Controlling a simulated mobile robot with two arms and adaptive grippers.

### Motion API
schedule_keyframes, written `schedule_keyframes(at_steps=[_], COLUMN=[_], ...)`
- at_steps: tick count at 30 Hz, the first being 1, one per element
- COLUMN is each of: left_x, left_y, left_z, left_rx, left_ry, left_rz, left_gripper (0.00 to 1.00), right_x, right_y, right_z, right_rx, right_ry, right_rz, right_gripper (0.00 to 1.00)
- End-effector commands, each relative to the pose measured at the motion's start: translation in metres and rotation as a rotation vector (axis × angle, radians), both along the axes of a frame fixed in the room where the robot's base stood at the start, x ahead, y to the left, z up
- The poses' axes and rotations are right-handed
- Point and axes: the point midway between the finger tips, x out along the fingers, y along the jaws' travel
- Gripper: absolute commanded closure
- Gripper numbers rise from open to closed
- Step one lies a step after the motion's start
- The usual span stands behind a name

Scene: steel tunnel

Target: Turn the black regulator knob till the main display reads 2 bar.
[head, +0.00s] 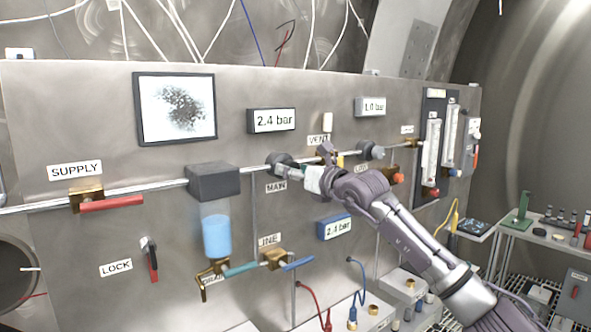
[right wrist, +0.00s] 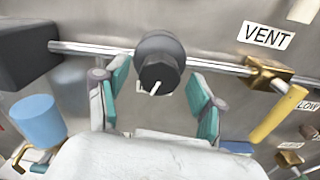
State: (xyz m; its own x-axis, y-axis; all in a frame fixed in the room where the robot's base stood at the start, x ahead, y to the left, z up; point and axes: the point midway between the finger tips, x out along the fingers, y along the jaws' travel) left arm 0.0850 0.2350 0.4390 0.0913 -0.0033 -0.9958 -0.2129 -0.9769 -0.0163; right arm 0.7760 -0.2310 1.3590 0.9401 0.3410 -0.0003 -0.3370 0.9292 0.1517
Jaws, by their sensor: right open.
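The black regulator knob (right wrist: 161,62) sits on the steel pipe, with a white pointer mark on its front face. In the head view the knob (head: 279,160) is above the MAIN label (head: 276,187), partly covered by my right gripper (head: 298,172). The main display (head: 272,120) above it reads 2.4 bar. In the right wrist view my right gripper (right wrist: 158,88) is open, one green-padded finger on each side of the knob, with gaps visible; I cannot tell if the tips reach around it. My left gripper is not in view.
A yellow vent lever (right wrist: 268,118) stands right of the right finger. A dark box (head: 213,181) with a blue cylinder (head: 216,235) is left of the knob. Other displays read 1.0 bar (head: 370,106) and 2.4 bar (head: 335,228). A red supply handle (head: 112,203) is farther left.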

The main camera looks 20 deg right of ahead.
Motion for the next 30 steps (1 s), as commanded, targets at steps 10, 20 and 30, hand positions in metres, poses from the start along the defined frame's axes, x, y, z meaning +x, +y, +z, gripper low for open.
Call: schedule_keyframes(at_steps=[10, 20, 30], left_x=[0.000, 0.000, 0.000], left_y=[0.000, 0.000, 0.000], left_z=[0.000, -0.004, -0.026], left_rx=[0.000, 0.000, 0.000], left_ry=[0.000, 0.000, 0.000], left_rz=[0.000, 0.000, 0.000], left_gripper=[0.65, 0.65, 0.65], right_x=[0.000, 0.000, 0.000], right_y=[0.000, 0.000, 0.000], right_z=[0.000, -0.001, -0.002], right_rx=[0.000, -0.025, -0.213], right_ry=[0.000, -0.010, -0.079], right_rz=[0.000, 0.001, 0.001], right_gripper=[0.80, 0.92, 0.92])
